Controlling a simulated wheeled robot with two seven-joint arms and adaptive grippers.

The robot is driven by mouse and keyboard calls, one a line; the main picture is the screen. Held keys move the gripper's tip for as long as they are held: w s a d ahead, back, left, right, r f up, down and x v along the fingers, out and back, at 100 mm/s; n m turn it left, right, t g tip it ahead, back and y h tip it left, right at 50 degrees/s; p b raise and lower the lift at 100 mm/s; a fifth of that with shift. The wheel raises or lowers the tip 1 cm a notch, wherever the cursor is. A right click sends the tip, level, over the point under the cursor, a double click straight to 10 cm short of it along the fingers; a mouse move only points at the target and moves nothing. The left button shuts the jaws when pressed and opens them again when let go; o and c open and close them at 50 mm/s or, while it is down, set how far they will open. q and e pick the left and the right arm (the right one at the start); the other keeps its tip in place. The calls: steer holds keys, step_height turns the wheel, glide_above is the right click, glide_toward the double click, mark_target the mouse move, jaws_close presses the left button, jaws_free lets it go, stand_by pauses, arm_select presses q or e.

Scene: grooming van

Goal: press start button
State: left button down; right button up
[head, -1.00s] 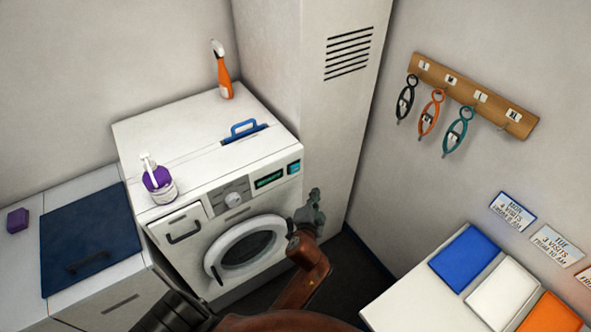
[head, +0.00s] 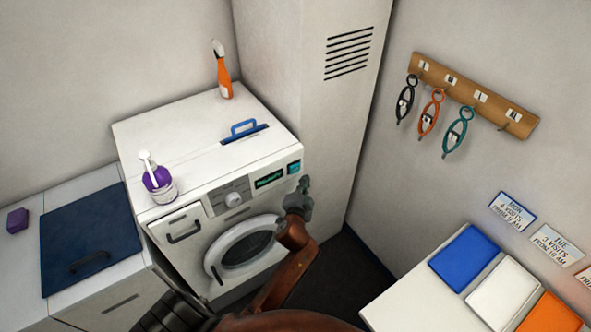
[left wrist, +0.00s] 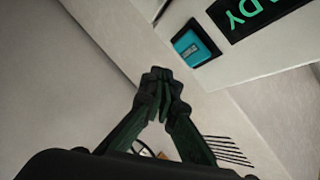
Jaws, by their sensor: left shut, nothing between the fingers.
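The start button appears to be the teal square (head: 294,168) at the right end of the washing machine's front panel. It also shows in the left wrist view (left wrist: 194,45), beside a dark display (left wrist: 250,14) with green letters ending in "DY". The white washing machine (head: 190,125) has its round door shut. My left gripper (head: 304,184) is shut and empty, just below the button in the head view. In the left wrist view its closed fingertips (left wrist: 160,76) lie below and left of the button, apart from it in the picture. My right gripper is not in view.
A purple pump bottle (head: 158,180) and an orange spray bottle (head: 222,75) stand on the machine. A tall white cabinet (head: 335,110) rises close behind the gripper. A white table (head: 405,300) with coloured folders is at the lower right.

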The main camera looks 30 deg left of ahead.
mark_target(295, 169)
arm_select(q)
steer(key=shift+w+a+p, duration=0.2)
steer(key=shift+w+a, duration=0.1)
steer(key=shift+a, duration=0.4)
steer(key=shift+w+a+p, duration=0.15)
steer(key=shift+w+a, duration=0.1)
steer(key=shift+a, duration=0.4)
steer(key=shift+a, duration=0.2)
stand_by(0.4)
steer(key=shift+w+a+p, duration=0.15)
steer(key=shift+a+p, duration=0.1)
steer(key=shift+p, duration=0.05)
